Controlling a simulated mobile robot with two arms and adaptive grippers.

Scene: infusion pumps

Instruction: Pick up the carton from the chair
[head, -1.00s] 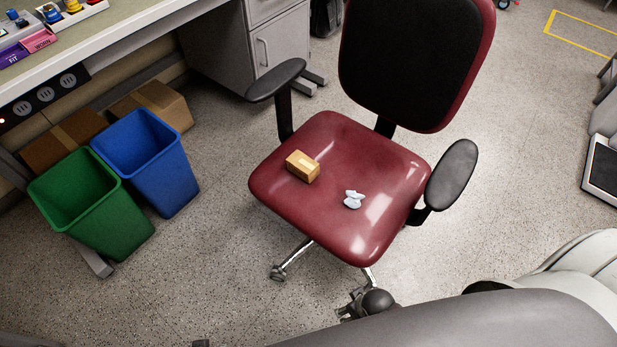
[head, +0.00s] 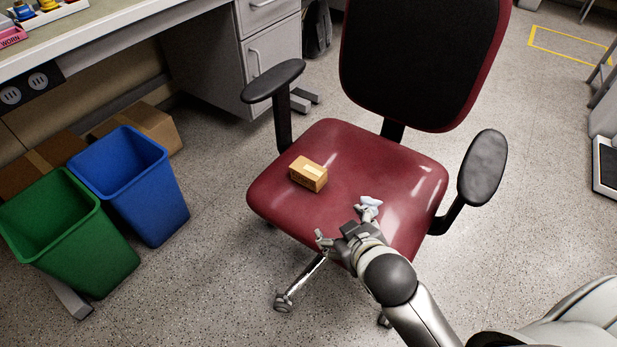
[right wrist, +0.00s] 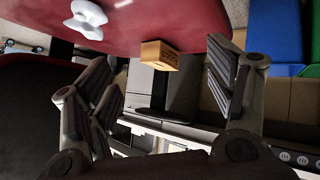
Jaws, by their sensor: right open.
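A small brown carton (head: 308,174) with a pale tape strip lies on the left part of the dark red seat of the office chair (head: 335,150). My right gripper (head: 343,222) is over the front edge of the seat, to the right of and nearer than the carton, apart from it. It is open and empty. In the right wrist view the carton (right wrist: 159,56) shows beyond and between the spread fingers of the gripper (right wrist: 165,90). My left gripper is not in view.
A crumpled white thing (head: 371,202) lies on the seat, partly hidden by my right gripper. Black armrests (head: 273,82) flank the seat. A green bin (head: 75,240) and a blue bin (head: 150,195) stand at left by the desk. Floor between bins and chair is clear.

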